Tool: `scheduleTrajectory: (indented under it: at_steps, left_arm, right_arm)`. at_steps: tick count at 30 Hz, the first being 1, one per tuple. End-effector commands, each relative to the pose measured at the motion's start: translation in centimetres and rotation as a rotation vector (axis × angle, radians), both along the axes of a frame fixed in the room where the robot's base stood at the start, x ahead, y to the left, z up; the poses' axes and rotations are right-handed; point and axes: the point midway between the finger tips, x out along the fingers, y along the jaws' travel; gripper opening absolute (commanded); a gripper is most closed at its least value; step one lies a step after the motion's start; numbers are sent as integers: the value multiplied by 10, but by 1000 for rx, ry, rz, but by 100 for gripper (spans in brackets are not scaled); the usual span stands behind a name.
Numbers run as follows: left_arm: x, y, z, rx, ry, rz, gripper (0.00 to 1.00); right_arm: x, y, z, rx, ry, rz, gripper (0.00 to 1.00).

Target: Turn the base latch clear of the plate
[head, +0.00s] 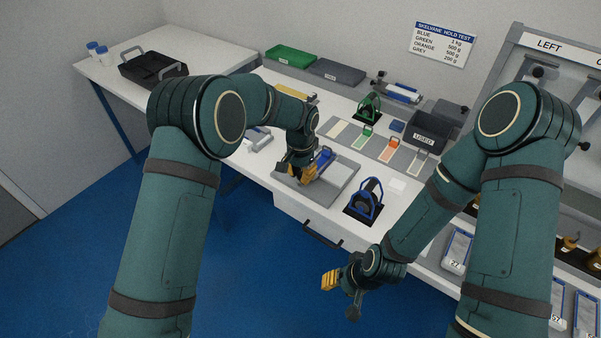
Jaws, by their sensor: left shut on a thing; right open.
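A grey plate (340,185) lies on the white bench near its front edge. My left gripper (303,175) reaches down over the plate's left part and is shut on a small part there. That part is mostly hidden by the fingers; it appears to be the base latch. A small blue and grey piece (325,156) shows just right of the gripper; I cannot tell whether they touch. My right gripper (341,292) is open and empty, in front of the bench and below its top.
A blue-framed holder (369,194) stands just right of the plate. A green-framed holder (369,107), coloured strips (389,151) and a USED bin (430,130) are behind. A black tray (152,69) sits far left. Several blue-edged testers (458,248) lie at right.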

Motion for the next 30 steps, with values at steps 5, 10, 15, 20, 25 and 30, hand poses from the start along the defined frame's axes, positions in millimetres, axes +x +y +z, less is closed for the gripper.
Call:
scheduleTrajectory:
  at_steps: [5,10,15,20,25,30]
  left_arm:
    - [1,0,1,1,-2,168,0]
    - [1,0,1,0,-2,329,0]
    - [1,0,1,0,-2,480,0]
    - [0,0,1,0,-3,601,0]
    - [0,0,0,0,-1,699,0]
    - [0,0,0,-1,-2,761,0]
  right_arm:
    - [0,0,1,0,0,0,44]
    - [0,0,2,0,0,0,44]
    - [0,0,3,0,-1,0,44]
    - [1,0,4,0,-2,-2,44]
    - [1,0,5,0,-2,-2,44]
    - [1,0,6,0,-3,-2,44]
